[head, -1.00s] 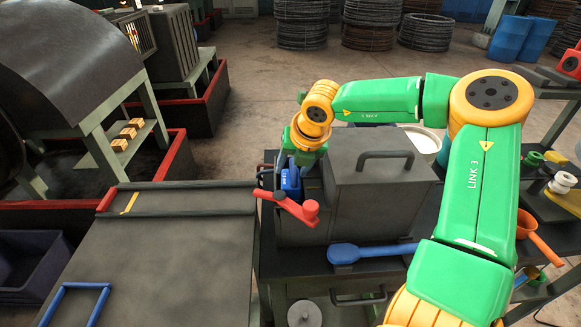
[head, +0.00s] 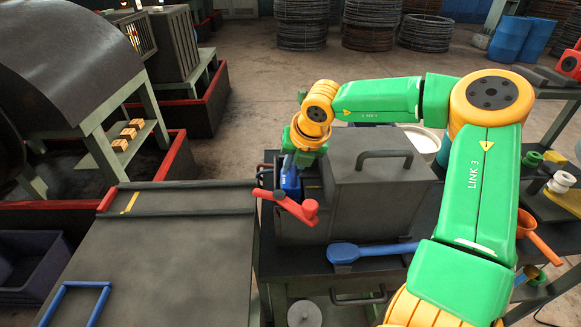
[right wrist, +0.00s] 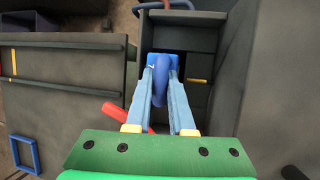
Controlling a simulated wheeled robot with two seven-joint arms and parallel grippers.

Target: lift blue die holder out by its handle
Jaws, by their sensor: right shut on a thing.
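The blue die holder (right wrist: 180,60) sits in the dark open box (right wrist: 202,40) in the right wrist view, with its rounded blue handle (right wrist: 161,80) standing up between my fingers. My right gripper (right wrist: 162,72) is shut on the handle. In the head view my right gripper (head: 291,180) reaches down into the box just left of the dark block with a bar handle. Most of the holder is hidden there by the gripper and the red lever. My left gripper is not in view.
A red lever (head: 290,205) crosses the front of the box. The dark block (head: 375,185) with its bar handle (head: 384,155) stands close on the right. A blue spoon-shaped tool (head: 370,252) lies in front. A flat dark bench top (head: 165,260) extends left, mostly clear.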

